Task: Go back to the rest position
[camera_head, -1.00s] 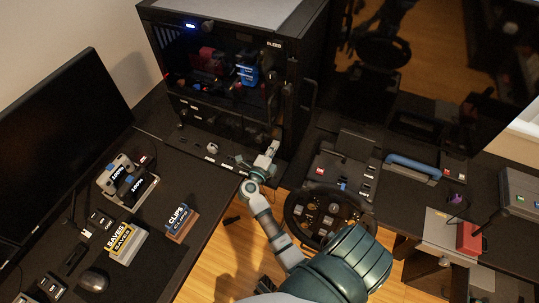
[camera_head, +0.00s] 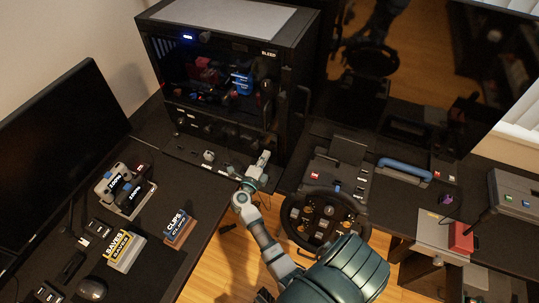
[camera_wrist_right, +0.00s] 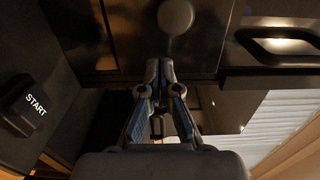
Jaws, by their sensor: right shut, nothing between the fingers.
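My right gripper (camera_head: 263,160) is shut and empty. In the head view it shows in front of the lower right part of the black glass-fronted case (camera_head: 285,95), and my forearm reaches up to it from the bottom. In the right wrist view the two fingers of the gripper (camera_wrist_right: 160,70) are close together with nothing held. A dark panel with a round grey knob (camera_wrist_right: 176,16) lies beyond the fingertips there; I cannot tell whether they touch it. My left gripper is not in view.
A racing wheel (camera_head: 324,218) stands right of my forearm. The left desk holds a monitor (camera_head: 55,150), a mouse (camera_head: 92,289) and boxes labelled CLIPS (camera_head: 180,229) and SAVES (camera_head: 124,252). A START button (camera_wrist_right: 22,106) shows in the wrist view. Wooden floor lies between the desks.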

